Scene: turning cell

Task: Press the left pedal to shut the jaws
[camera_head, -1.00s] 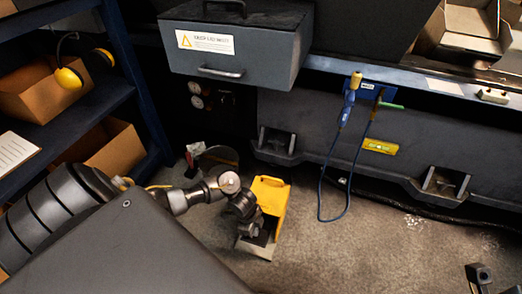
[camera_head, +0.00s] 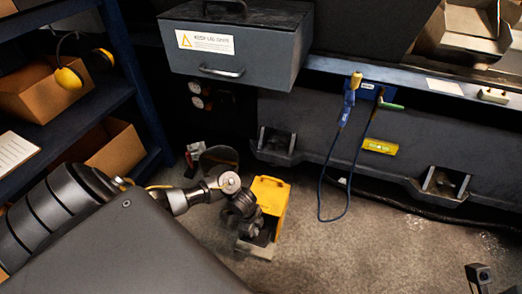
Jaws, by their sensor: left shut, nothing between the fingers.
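A yellow-hooded foot pedal (camera_head: 270,194) stands on the floor in front of the dark machine. A pale base plate (camera_head: 256,250) shows at its front. My left arm comes in from the left and reaches down to the pedal. My left gripper (camera_head: 255,232) is shut and empty at the open front of the hood, over the pedal's tread. Whether it touches the tread cannot be told, as the gripper hides most of it. Only this one pedal is in view.
A dark box with a warning label (camera_head: 206,42) hangs above the pedal. A blue cable (camera_head: 322,190) loops to the floor right of it. Shelves with cardboard boxes (camera_head: 110,155) and yellow ear defenders (camera_head: 69,78) stand at left. The floor (camera_head: 390,240) at right is clear.

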